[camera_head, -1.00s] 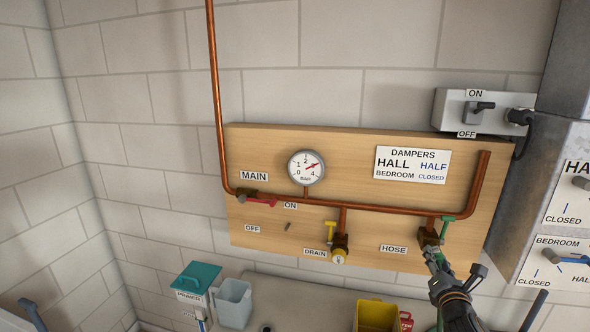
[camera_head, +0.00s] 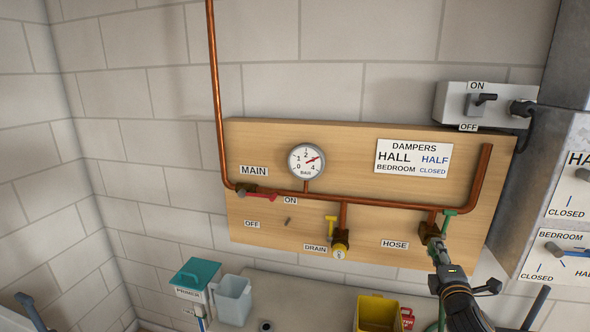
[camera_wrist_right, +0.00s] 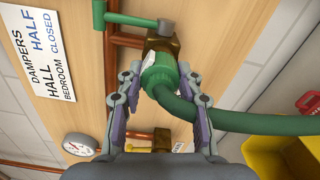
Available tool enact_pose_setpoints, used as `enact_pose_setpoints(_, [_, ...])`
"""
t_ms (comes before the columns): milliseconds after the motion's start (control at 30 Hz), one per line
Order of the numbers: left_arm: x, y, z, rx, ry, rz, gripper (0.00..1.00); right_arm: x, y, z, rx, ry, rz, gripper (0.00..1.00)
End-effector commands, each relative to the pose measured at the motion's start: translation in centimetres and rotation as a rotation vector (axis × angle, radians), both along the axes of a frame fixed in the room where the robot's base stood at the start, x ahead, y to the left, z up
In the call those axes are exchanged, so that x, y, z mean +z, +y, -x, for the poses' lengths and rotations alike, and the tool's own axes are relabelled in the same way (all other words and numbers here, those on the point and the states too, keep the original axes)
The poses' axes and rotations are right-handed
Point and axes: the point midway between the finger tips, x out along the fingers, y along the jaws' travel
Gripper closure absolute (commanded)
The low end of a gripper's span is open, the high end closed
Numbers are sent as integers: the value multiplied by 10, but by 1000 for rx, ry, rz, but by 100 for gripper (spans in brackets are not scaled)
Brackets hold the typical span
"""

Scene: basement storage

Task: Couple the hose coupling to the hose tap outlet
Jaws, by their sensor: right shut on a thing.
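The hose tap (camera_head: 428,231) is a brass body with a green lever (camera_head: 448,218), below the copper pipe above the HOSE label. In the right wrist view the brass tap (camera_wrist_right: 161,48) sits directly beyond the green hose coupling (camera_wrist_right: 157,78). The coupling's far end meets the underside of the tap, where the outlet is hidden; I cannot tell if it is seated. My right gripper (camera_head: 436,251) is shut on the coupling, its fingers on both sides in the wrist view (camera_wrist_right: 160,88). The green hose (camera_wrist_right: 235,121) bends away right. My left gripper is not in view.
The wooden board (camera_head: 370,222) also carries the yellow drain tap (camera_head: 332,228), red main lever (camera_head: 262,196) and pressure gauge (camera_head: 306,161). A yellow bucket (camera_head: 378,299) stands below. The switch box (camera_head: 450,104) and grey damper duct (camera_head: 545,215) are close on the right.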

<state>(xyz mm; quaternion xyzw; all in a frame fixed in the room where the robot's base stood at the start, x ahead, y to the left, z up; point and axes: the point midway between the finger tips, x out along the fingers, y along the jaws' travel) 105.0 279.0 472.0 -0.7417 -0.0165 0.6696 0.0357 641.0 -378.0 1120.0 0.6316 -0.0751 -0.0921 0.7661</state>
Motion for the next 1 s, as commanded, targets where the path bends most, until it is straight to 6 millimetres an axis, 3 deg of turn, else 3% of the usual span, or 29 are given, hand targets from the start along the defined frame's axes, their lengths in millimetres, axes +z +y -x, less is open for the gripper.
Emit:
enact_pose_setpoints(200, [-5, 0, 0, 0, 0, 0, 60, 8, 1, -1, 6, -57, -170, 100])
enact_pose_setpoints(433, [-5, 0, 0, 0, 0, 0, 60, 8, 1, -1, 6, -60, -182, 100])
enact_pose_setpoints(467, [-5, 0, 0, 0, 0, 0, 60, 8, 1, -1, 6, -60, -182, 60])
enact_pose_setpoints(600, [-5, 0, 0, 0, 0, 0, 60, 7, 1, -1, 4, -57, -183, 41])
enact_pose_setpoints(633, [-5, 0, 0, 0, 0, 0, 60, 6, 1, -1, 4, -56, -183, 37])
enact_pose_setpoints(1000, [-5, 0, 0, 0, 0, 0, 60, 2, 1, 4, 1, -47, -183, 37])
